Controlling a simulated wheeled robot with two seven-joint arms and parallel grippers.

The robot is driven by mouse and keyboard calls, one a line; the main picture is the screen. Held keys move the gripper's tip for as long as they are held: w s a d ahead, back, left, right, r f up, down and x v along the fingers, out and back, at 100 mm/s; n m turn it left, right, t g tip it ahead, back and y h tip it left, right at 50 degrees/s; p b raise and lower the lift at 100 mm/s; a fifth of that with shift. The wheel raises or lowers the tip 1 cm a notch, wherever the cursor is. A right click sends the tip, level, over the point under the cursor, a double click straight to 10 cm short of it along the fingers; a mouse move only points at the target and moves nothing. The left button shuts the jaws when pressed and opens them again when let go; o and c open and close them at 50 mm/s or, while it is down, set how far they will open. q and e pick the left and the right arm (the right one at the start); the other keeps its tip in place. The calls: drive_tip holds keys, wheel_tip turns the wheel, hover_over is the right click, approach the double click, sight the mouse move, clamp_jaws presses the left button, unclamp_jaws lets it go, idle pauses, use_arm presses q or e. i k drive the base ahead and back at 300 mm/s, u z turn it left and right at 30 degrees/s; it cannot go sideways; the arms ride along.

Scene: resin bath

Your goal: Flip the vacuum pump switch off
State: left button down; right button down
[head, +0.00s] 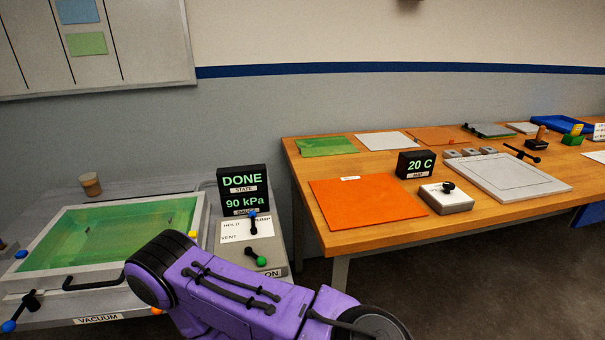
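The vacuum station (190,313) stands at the lower left. A small black lever with a green ball end (261,261) sits on its right panel, just above a partly covered label whose visible end reads "ON". I take it for the pump switch. Its lever slants down to the right. A black display (242,190) reads "DONE" and "90 kPa". A purple arm of mine crosses in front of the station. Neither gripper shows.
A green-topped chamber (110,233) with a black front handle (92,283) lies left of the panel. My arm covers the panel's lower left. A wooden table (330,238) on the right holds an orange sheet (367,208), a "20 C" display (416,164) and a framed plate (505,177).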

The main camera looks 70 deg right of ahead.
sight(261, 262)
drive_tip(key=k, duration=0.3)
drive_tip(key=z, duration=1.35)
